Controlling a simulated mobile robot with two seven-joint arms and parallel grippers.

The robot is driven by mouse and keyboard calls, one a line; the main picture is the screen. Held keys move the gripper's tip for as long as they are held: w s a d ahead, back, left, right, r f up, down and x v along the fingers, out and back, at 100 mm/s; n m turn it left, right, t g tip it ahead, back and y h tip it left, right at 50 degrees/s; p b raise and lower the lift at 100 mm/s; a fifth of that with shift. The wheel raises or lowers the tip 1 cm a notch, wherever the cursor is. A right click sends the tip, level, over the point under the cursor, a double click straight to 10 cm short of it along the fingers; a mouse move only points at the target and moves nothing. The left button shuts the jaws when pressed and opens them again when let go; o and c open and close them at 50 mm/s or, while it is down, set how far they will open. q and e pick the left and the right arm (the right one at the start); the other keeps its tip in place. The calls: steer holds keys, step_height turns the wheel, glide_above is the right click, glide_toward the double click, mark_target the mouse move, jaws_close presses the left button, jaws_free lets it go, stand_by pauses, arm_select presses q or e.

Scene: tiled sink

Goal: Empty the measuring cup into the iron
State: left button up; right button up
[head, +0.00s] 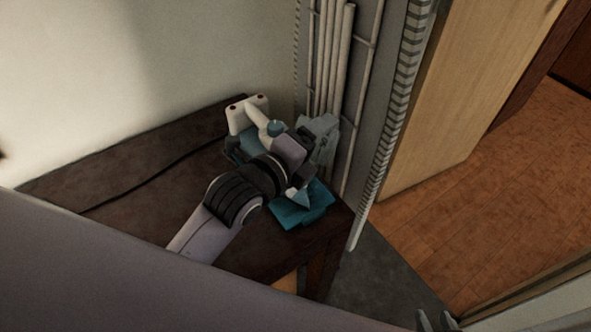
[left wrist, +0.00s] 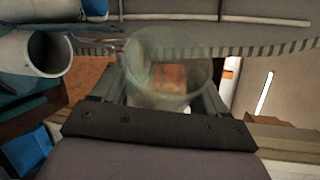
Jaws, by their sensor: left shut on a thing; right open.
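The measuring cup (left wrist: 168,65) is clear and see-through. My left gripper (left wrist: 158,88) is shut on it, with a finger on each side in the left wrist view. In the head view the cup (head: 322,140) is a pale grey shape beyond my left gripper (head: 310,130), near the wall pipes. The iron (head: 241,117), white and teal, is on the dark table, partly hidden by my left wrist. In the left wrist view, a white tube-like part (left wrist: 34,50) with a dark opening is left of the cup. My right gripper (head: 436,321) just shows at the bottom edge, open.
The dark wooden table (head: 110,165) carries a black cord (head: 150,180) across its bare left part. A teal piece (head: 306,208) lies near the table's front corner. White pipes (head: 340,70) stand close behind the cup. Open wooden floor (head: 500,200) is at the right.

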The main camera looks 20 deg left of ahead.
arm_select(q)
steer(key=shift+d+r, duration=0.1)
steer(key=shift+d, duration=0.15)
steer(key=shift+w+d+r+n+b, duration=0.15)
steer(key=shift+d+n+b, duration=0.25)
steer(key=shift+b, duration=0.3)
steer(key=shift+d, duration=0.15)
steer(key=shift+d+r+n+h, duration=0.2)
steer(key=shift+n+h, duration=0.1)
steer(key=shift+r+n+t+h, duration=0.3)
steer(key=shift+n+t, duration=0.2)
steer(key=shift+n, duration=0.3)
stand_by(0.7)
steer(key=shift+d+r+n, duration=0.1)
steer(key=shift+n, duration=0.2)
steer(key=shift+r+n, duration=0.1)
steer(key=shift+n, duration=0.2)
